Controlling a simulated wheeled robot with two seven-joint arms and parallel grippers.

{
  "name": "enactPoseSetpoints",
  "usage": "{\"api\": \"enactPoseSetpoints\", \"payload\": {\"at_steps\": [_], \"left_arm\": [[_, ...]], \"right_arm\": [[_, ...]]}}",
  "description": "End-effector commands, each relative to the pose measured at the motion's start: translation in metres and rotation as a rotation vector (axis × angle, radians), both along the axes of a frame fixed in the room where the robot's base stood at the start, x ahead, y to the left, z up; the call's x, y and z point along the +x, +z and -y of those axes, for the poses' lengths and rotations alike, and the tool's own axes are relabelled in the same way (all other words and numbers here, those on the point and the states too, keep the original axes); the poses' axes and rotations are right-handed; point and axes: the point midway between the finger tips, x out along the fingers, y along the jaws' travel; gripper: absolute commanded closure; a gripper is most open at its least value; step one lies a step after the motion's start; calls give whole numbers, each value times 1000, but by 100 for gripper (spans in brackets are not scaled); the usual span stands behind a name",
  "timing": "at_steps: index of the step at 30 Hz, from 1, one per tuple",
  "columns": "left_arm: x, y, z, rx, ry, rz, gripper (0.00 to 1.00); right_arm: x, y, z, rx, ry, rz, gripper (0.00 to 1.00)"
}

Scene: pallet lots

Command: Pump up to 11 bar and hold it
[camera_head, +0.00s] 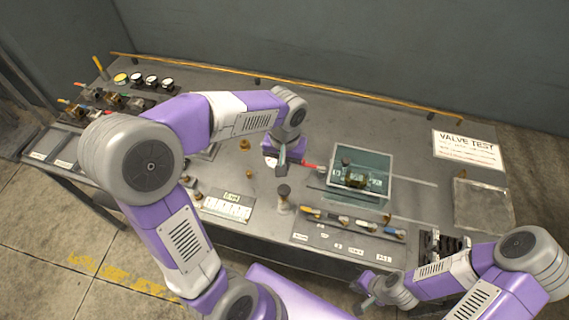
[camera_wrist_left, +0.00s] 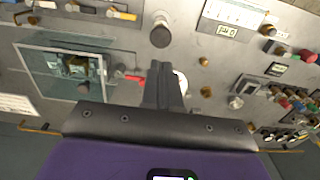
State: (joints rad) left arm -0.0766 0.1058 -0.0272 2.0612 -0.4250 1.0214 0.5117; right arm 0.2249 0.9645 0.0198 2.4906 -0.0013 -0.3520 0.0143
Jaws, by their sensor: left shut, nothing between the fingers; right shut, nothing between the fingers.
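My left gripper (camera_head: 281,170) is shut and empty above the middle of the bench; its closed fingers (camera_wrist_left: 163,72) point down in the left wrist view. A round white dial face (camera_wrist_left: 182,82) lies partly hidden behind those fingers, and I cannot read it. A red handle (camera_head: 310,167) lies between the gripper and the clear tank; it also shows in the wrist view (camera_wrist_left: 133,77). A post with a dark round top (camera_head: 283,191), perhaps the pump, stands just in front of the gripper. The clear tank (camera_head: 386,158) holds a brass valve (camera_head: 356,180). My right gripper (camera_head: 367,296) is shut and empty, off the bench's front edge.
Several valves with coloured handles (camera_head: 110,100) and several round gauges (camera_head: 137,79) stand at the back left. A tool strip (camera_head: 340,240) lies at the front, a clear box (camera_head: 483,205) and a VALVE TEST sign (camera_head: 467,150) at the right. A brass rail (camera_head: 280,83) runs along the back.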

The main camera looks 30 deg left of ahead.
Motion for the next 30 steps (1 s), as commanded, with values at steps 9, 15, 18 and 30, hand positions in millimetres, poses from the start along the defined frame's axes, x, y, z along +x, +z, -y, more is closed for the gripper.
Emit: {"api": "enactPoseSetpoints", "payload": {"at_steps": [9,15,18,30], "left_arm": [[0,0,0,0,0,0,100],[1,6,-3,-6,5,1,100],[1,16,-5,-12,8,3,100],[-2,33,-6,-19,4,-3,100]], "right_arm": [[0,0,0,0,0,0,100],[0,-5,0,0,0,0,100],[0,-10,0,0,0,0,100],[0,-14,0,0,0,0,100]]}}
